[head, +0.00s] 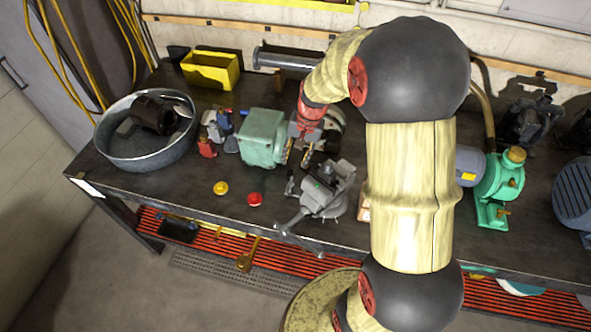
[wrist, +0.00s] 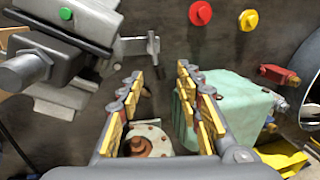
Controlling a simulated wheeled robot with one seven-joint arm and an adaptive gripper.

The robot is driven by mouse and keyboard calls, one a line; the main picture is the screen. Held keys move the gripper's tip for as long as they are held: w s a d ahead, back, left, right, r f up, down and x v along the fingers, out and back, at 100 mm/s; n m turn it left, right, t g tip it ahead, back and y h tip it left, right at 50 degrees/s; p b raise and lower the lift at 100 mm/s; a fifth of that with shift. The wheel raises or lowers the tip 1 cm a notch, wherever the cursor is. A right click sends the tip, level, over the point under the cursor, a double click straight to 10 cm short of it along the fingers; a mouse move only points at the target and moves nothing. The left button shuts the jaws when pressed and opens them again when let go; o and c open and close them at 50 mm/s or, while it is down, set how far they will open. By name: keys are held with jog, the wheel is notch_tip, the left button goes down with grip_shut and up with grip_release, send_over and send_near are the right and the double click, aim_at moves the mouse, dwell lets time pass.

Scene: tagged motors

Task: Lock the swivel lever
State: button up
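A grey bench vise (head: 325,190) stands near the front edge of the bench, with a green round mark on top; it is at the upper left in the wrist view (wrist: 75,45).
A green box-shaped motor housing (head: 262,138) stands close left of my gripper. A red button (head: 255,199) and a yellow button (head: 220,188) lie on clear bench to the front left. A round metal tub (head: 148,155) stands at the far left.

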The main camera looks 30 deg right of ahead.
aim_at(290, 190)
jog(key=a+f+n+g+h+b, duration=0.1)
jog(key=a+f+n+g, duration=0.2)
jog(key=a, duration=0.6)
jog(key=d+f, duration=0.1)
jog(key=f, duration=0.1)
jog(key=s+d+f+m+h, duration=0.1)
jog(key=d+f, duration=0.1)
jog(key=f, duration=0.1)
jog(key=s+d+f+h+b, duration=0.1)
jog(key=d+f, duration=0.1)
jog(key=f, duration=0.1)
jog(key=shift+f+m, duration=0.25)
jog(key=shift+m, duration=0.05)
jog(key=c, duration=0.3)
grip_shut()
